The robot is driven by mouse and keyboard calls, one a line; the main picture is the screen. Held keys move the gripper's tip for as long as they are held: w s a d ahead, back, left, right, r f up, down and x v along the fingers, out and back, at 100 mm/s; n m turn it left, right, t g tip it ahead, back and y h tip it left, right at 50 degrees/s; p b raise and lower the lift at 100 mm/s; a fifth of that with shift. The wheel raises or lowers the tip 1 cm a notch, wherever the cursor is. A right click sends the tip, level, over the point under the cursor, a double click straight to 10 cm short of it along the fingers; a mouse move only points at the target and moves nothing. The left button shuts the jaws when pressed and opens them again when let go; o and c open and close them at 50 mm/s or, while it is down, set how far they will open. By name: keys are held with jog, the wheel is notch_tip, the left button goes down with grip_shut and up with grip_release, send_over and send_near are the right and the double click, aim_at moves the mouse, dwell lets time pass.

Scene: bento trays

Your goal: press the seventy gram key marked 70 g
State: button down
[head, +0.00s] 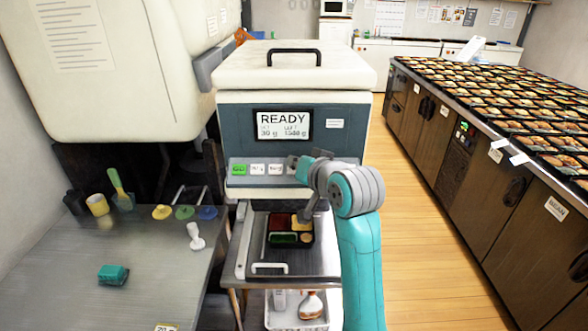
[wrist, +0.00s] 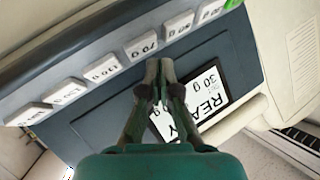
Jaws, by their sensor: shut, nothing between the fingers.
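The machine's key row (head: 257,169) runs under its display, with a green key (head: 238,169) at the left end. My arm and gripper (head: 293,161) cover the right part of the row in the head view. In the wrist view, the key that appears marked 70 g (wrist: 141,46) is a white block, its label turned over. My gripper (wrist: 158,68) is shut and empty, its tips over the dark panel beside that key. I cannot tell whether they touch anything. The display (head: 283,125) reads READY, 30 g and 1500 g; my fingers partly cover it in the wrist view.
Other white keys (wrist: 102,68) lie close on both sides of the 70 g key. A divided bento tray (head: 290,239) sits under the machine. A grey table (head: 160,270) at left holds a teal block (head: 113,274). Rows of filled trays (head: 490,105) cover the counter at right.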

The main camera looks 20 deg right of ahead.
jog(key=shift+w+f, duration=0.1)
jog(key=shift+f, duration=0.05)
jog(key=shift+w+f, duration=0.1)
jog(key=shift+f, duration=0.1)
jog(key=shift+w+d+f, duration=0.1)
jog(key=shift+w+f, duration=0.1)
jog(key=shift+f, duration=0.2)
dwell(0.8)
jog(key=shift+r, duration=0.1)
jog(key=shift+s+r, duration=0.4)
jog(key=shift+r, duration=0.25)
jog(key=shift+r, duration=0.15)
jog(key=shift+s+a+r, duration=0.15)
jog(key=shift+s+r, duration=0.25)
jog(key=shift+r, duration=0.3)
jog(key=shift+s+a+r, duration=0.2)
jog(key=shift+s+r, duration=0.2)
jog(key=shift+r, duration=0.25)
jog(key=shift+s+a+r, duration=0.15)
jog(key=shift+s+r, duration=0.25)
jog(key=shift+r, duration=0.3)
jog(key=shift+f, duration=0.1)
